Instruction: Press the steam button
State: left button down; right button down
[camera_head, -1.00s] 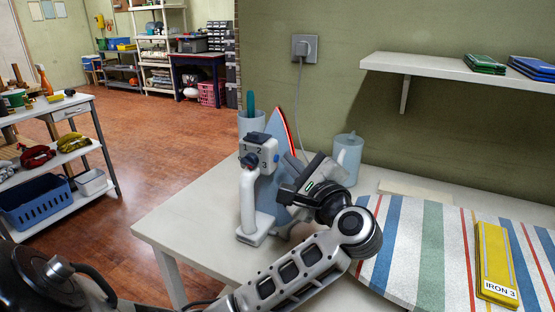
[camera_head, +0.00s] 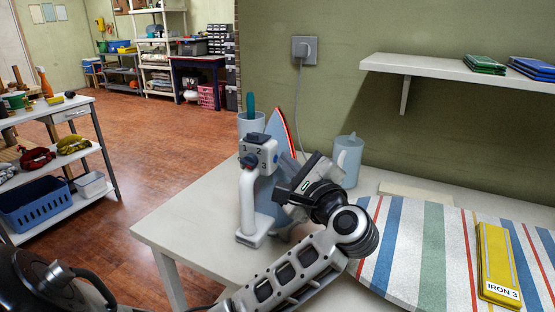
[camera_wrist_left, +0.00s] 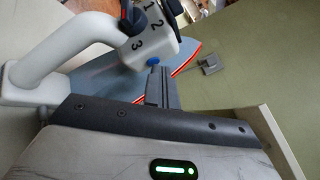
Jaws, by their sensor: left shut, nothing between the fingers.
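The iron (camera_head: 250,200) stands upright on the table, with its white handle, blue soleplate with red edge, and a dial marked 1, 2, 3. It also shows in the left wrist view (camera_wrist_left: 60,55). A small blue button (camera_wrist_left: 153,62) sits on the lower corner of its numbered housing. My left gripper (camera_head: 284,163) is shut and empty beside the housing. In the left wrist view its fingertips (camera_wrist_left: 157,72) are just under the blue button; I cannot tell whether they touch it. My right gripper is not in view.
A striped ironing cloth (camera_head: 435,245) with a yellow "IRON 3" booklet (camera_head: 496,262) covers the table's right side. A grey-blue jug (camera_head: 347,160) stands behind my wrist, and a cup (camera_head: 246,122) behind the iron. A shelf (camera_head: 440,72) overhangs the back right.

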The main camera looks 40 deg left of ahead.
pick_arm(q)
jog(key=shift+w+d+b, duration=0.2)
jog(key=shift+d+b, duration=0.3)
jog(key=shift+d, duration=0.25)
jog(key=shift+d, duration=0.1)
jog(key=d+b, duration=0.1)
jog(key=d, duration=0.1)
jog(key=w+d+b, duration=0.1)
jog(key=d, duration=0.1)
jog(key=shift+d, duration=0.35)
jog(key=shift+r, duration=0.1)
